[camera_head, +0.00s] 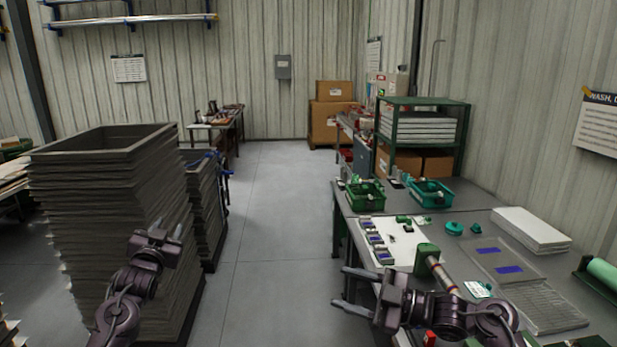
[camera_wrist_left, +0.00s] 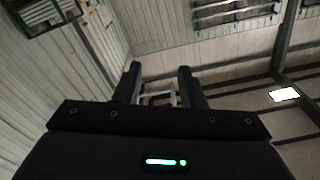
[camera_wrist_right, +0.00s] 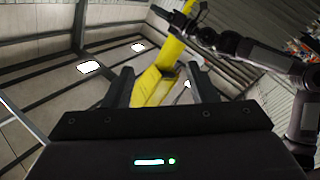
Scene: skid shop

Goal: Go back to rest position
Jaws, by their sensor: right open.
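My left gripper (camera_head: 160,238) is raised in front of the tall stack at the left of the head view. In the left wrist view its two fingers (camera_wrist_left: 160,80) stand apart with nothing between them. My right gripper (camera_head: 342,288) is beside the workbench's left edge, its fingers pointing left over the aisle. In the right wrist view its fingers (camera_wrist_right: 158,82) are spread and empty. A yellow part shows beyond them, and I cannot tell what it is. Both grippers are clear of the bench objects in the head view.
The workbench (camera_head: 480,212) at right holds a green bin (camera_head: 365,195), a teal bin (camera_head: 431,193), a white mat and panels. A tall stack of dark frames (camera_head: 100,210) stands at left. The grey floor aisle (camera_head: 275,240) between them is clear.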

